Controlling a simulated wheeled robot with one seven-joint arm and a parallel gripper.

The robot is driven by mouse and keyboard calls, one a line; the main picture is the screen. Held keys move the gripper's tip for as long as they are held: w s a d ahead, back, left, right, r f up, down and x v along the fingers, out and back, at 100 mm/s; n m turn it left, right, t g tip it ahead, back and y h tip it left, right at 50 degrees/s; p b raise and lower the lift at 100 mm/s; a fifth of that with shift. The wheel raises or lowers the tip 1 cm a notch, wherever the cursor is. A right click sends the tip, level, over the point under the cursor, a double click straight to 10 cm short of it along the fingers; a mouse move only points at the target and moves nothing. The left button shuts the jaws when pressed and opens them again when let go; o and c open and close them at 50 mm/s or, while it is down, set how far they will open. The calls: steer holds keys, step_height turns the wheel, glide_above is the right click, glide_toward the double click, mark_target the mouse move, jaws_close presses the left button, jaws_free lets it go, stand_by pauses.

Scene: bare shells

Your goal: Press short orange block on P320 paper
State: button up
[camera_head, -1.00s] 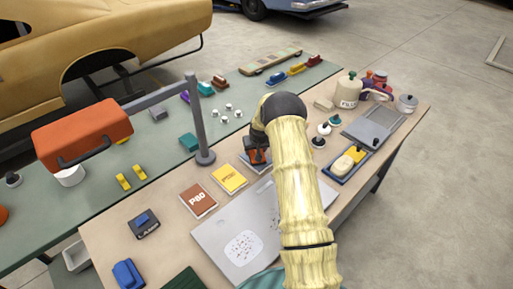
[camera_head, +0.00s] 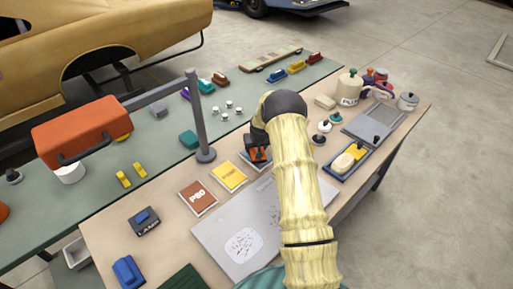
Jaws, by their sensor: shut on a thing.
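My gripper (camera_head: 257,153) is at the end of my pale yellow arm, over the third sheet in the row of sanding papers. It is shut on the short orange block (camera_head: 257,156), which shows only partly among the dark fingers. A grey-blue sheet (camera_head: 247,165), likely the P320 paper, lies beneath; its label is hidden. The block is at or just above this sheet; I cannot tell whether they touch. The brown P80 paper (camera_head: 197,197) and a yellow paper (camera_head: 229,176) lie to the left.
A grey panel (camera_head: 215,232) with a speckled white patch lies in front, partly behind my arm. A grey post (camera_head: 205,155) carrying an orange lamp head (camera_head: 82,132) stands left of my gripper. A blue tray (camera_head: 334,173) and several pots lie to the right.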

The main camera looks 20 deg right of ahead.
steer(key=shift+f, duration=0.35)
stand_by(0.6)
steer(key=shift+a+b, duration=0.1)
steer(key=shift+b, duration=0.2)
steer(key=shift+s, duration=0.1)
stand_by(1.2)
steer(key=shift+r+p, duration=1.4)
steer(key=shift+r, duration=2.1)
